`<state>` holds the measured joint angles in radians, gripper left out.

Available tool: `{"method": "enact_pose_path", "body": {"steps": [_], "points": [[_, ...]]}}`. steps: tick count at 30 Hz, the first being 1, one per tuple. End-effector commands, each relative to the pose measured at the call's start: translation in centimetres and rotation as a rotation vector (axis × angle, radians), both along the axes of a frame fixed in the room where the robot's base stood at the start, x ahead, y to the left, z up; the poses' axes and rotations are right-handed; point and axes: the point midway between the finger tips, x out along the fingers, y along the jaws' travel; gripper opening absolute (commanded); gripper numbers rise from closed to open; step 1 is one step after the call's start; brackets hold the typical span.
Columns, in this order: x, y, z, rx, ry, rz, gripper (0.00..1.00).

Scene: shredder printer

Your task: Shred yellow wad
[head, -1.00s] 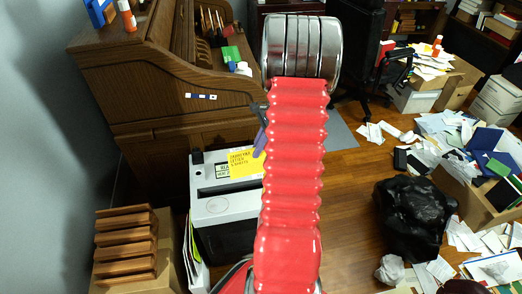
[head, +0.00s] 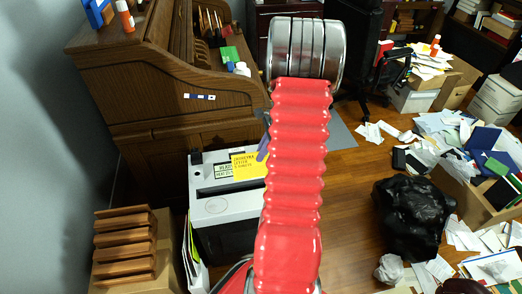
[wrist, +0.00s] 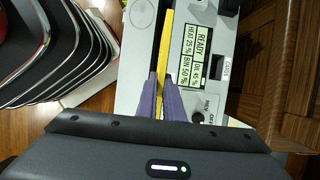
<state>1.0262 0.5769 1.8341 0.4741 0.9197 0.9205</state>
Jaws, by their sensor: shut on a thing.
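The yellow thing is a thin flat sheet with dark writing (head: 249,166) in the head view. It appears edge-on as a yellow strip (wrist: 165,45) in the wrist view. My gripper (wrist: 163,102), with purple fingers, is shut on it. In the head view my red arm hides most of the gripper. The shredder (head: 224,206) is a white-topped, dark-bodied machine beneath the sheet. Its dark slot (head: 215,189) is partly covered from view. I cannot tell whether the sheet touches the slot. The shredder's display (wrist: 196,58) reads READY, heat 25 %, bin 50 %.
A wooden roll-top desk (head: 150,85) stands behind the shredder. A wooden rack (head: 124,245) on a box is at its left. A black bag (head: 412,218), a white wad (head: 389,268) and scattered papers lie on the right floor. Some wooden floor between is clear.

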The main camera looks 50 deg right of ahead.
Motion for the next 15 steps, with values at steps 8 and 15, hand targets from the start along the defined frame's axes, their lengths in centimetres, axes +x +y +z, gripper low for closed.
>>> {"method": "enact_pose_path", "body": {"steps": [8,15], "points": [[0.0,0.0,-1.8,0.001,0.000,0.000,0.00],[0.0,0.0,-3.3,0.001,0.001,0.000,0.00]]}}
